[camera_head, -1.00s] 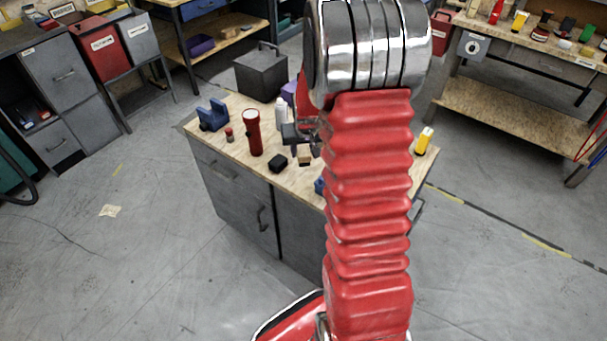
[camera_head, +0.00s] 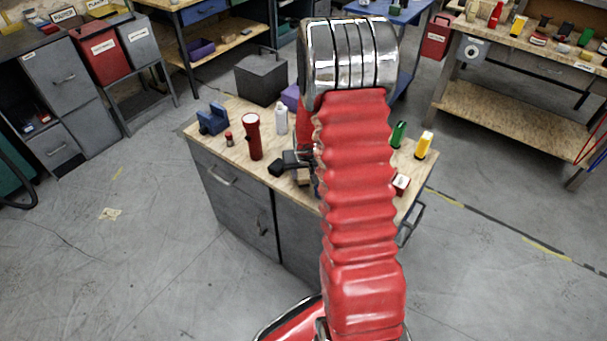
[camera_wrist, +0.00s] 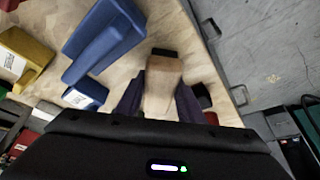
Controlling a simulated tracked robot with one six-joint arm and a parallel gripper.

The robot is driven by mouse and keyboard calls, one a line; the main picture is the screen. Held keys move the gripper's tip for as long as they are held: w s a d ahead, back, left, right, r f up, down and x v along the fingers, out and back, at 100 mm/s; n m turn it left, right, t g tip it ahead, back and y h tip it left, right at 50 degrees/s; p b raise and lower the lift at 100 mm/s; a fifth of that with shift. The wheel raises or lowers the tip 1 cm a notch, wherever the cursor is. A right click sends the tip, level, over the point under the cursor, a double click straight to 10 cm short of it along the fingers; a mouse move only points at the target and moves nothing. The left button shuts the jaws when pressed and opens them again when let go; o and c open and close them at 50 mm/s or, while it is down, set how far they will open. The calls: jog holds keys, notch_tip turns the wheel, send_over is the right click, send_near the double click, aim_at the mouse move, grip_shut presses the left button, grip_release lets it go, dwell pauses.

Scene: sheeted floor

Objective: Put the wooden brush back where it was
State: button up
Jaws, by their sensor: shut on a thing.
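In the wrist view my gripper (camera_wrist: 158,100) is shut on the wooden brush (camera_wrist: 161,88). Its pale wooden body sits between the two dark fingers, and a dark end (camera_wrist: 163,52) points away from me. In the head view my gripper (camera_head: 296,161) is low over the workbench top (camera_head: 228,157), just right of the red flashlight (camera_head: 252,137). A bit of the brush's wood (camera_head: 303,178) shows below it. My arm hides much of the bench there. I cannot tell whether the brush touches the bench.
A small black block (camera_head: 276,168) is close left of my gripper. Green (camera_head: 398,134) and yellow (camera_head: 424,145) items stand right. A large blue object (camera_wrist: 105,42) lies beside the brush.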

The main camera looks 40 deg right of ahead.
jog(key=shift+f, duration=0.6)
jog(key=shift+f, duration=0.1)
jog(key=o, duration=1)
jog(key=shift+v, duration=6.1)
